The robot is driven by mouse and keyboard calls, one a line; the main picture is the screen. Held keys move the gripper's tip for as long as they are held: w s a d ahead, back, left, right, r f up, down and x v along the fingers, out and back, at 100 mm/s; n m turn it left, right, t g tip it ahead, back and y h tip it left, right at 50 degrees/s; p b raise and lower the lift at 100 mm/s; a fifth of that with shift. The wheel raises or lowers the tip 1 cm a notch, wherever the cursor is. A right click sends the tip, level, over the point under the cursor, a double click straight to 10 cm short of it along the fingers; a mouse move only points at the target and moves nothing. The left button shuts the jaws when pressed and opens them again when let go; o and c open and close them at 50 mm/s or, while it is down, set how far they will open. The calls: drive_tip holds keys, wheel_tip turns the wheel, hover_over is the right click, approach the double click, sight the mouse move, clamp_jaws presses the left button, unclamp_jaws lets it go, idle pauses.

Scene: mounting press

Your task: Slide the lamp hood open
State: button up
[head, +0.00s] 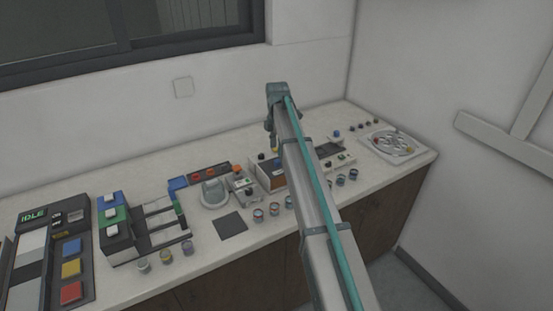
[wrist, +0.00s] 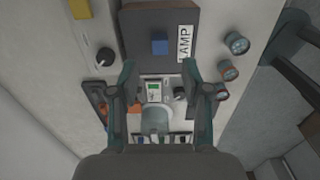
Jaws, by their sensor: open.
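The lamp hood (wrist: 140,28) is a dark brown-grey box at the top of the wrist view, with a blue block (wrist: 160,45) on it. Beside the block is a white label (wrist: 186,43) reading "AMP", its first part cut off or hidden. In the head view the lamp box (head: 266,178) stands on the counter, partly covered by my arm. My gripper (wrist: 159,68) is open and empty. Its two fingertips lie just below the blue block in the wrist view, one to each side, apart from it. In the head view my gripper (head: 271,135) hangs above the counter behind the box.
Below the hood in the wrist view are a small device with a green display (wrist: 153,88) and a dark knob (wrist: 180,94). Several small jars (wrist: 236,43) stand at the right. A round-plated device (head: 392,145) is at the counter's right end.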

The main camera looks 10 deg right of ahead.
sight(277, 161)
wheel_tip(277, 161, down, 7)
drive_tip(key=shift+r+p, duration=0.2)
drive_tip(key=shift+p, duration=0.6)
drive_tip(key=shift+c, duration=0.3)
clamp_jaws()
